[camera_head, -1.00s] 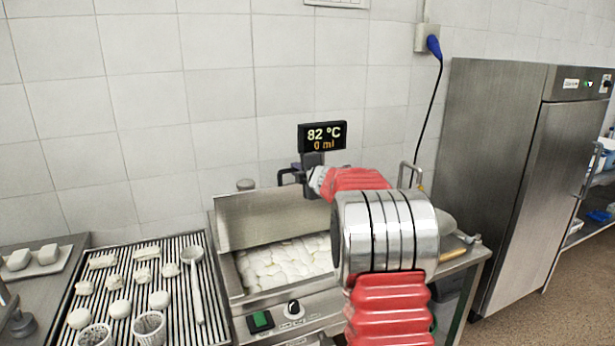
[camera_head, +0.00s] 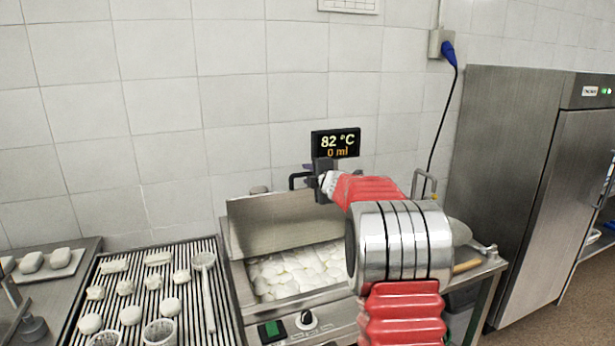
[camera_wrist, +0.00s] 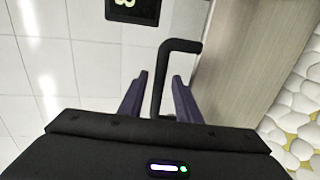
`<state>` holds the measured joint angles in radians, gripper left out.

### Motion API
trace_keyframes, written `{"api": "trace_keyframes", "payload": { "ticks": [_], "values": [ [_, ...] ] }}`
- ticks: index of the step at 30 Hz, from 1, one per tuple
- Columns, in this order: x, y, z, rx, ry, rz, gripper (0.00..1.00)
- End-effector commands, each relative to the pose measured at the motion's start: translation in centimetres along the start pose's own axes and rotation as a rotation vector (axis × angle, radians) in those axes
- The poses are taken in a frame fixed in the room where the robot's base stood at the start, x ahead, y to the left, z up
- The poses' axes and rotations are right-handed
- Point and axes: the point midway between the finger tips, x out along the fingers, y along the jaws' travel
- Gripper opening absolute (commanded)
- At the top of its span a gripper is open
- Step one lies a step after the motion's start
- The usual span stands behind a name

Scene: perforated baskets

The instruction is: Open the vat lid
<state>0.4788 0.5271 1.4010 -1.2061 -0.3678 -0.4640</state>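The vat (camera_head: 290,303) is a steel tank with white pieces (camera_head: 295,268) covering its inside. Its steel lid (camera_head: 280,224) is raised and stands steeply at the back of the tank. A black bent handle (camera_head: 294,179) shows by the lid's top edge, and also in the wrist view (camera_wrist: 160,82). My gripper (camera_head: 318,180) is at the lid's top edge. In the wrist view my gripper's two purple fingers (camera_wrist: 160,98) stand apart on either side of the handle, with a gap visible on each side. My arm hides the vat's right part.
A black display (camera_head: 335,143) reading 82 °C and 0 ml stands behind the lid. A ribbed draining board (camera_head: 233,325) with white pieces, a ladle (camera_head: 207,290) and perforated baskets (camera_head: 160,333) is at left. A steel cabinet (camera_head: 510,170) stands at right.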

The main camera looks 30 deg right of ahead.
Motion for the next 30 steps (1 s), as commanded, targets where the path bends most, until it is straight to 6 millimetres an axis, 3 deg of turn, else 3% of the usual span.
{"api": "trace_keyframes", "payload": {
  "ticks": [14, 30],
  "values": [
    [-1.0, 0.1, -0.1, -0.001, 0.002, 0.001, 0.31],
    [-7.6, 0.1, -0.1, 0.0, 0.001, 0.001, 0.31]
  ]
}}
